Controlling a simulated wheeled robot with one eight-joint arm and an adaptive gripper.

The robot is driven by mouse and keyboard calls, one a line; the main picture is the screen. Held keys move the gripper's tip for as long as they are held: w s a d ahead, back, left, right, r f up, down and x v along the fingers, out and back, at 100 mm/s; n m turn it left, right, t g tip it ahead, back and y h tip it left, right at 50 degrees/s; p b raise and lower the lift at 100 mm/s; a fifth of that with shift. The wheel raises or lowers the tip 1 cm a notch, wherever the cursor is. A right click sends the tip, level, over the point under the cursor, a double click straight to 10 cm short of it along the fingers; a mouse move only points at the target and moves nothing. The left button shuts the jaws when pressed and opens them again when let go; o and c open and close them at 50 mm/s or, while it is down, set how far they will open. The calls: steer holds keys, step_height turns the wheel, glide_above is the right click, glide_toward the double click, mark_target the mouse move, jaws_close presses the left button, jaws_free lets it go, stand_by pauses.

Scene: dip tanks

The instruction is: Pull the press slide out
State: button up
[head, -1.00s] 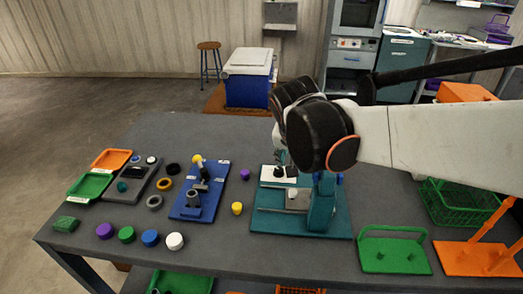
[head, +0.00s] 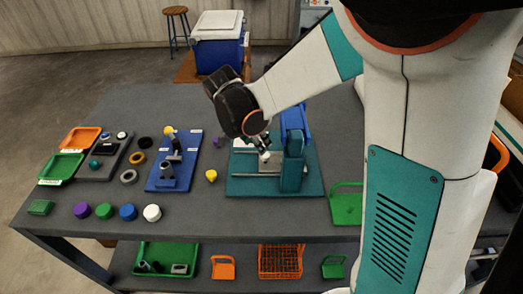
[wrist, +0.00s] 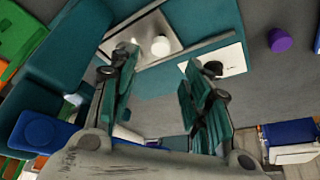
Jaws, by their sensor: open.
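The teal press (head: 291,165) stands on a teal base plate (head: 245,185) on the grey table. Its slide is a light metal plate (wrist: 137,33) with a round white knob (wrist: 160,45) in the wrist view. The knob also shows in the head view (head: 265,156), just below my gripper (head: 262,146). In the wrist view my gripper (wrist: 157,68) is open, its two green-padded fingers apart with nothing between them. The knob appears just beyond the fingertips; whether they touch it I cannot tell. My arm hides part of the press.
A white pad with a black piece (wrist: 216,64) lies beside the slide. A yellow knob (head: 211,176) and a purple one (head: 219,141) stand left of the press. A blue fixture (head: 172,170) is farther left. The table behind the press is mostly clear.

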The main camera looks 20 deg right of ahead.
mark_target(263, 157)
steer(key=b+x, duration=0.2)
steer(key=x, duration=0.7)
steer(key=shift+a, duration=0.1)
steer(key=shift+c, duration=0.3)
jaws_close()
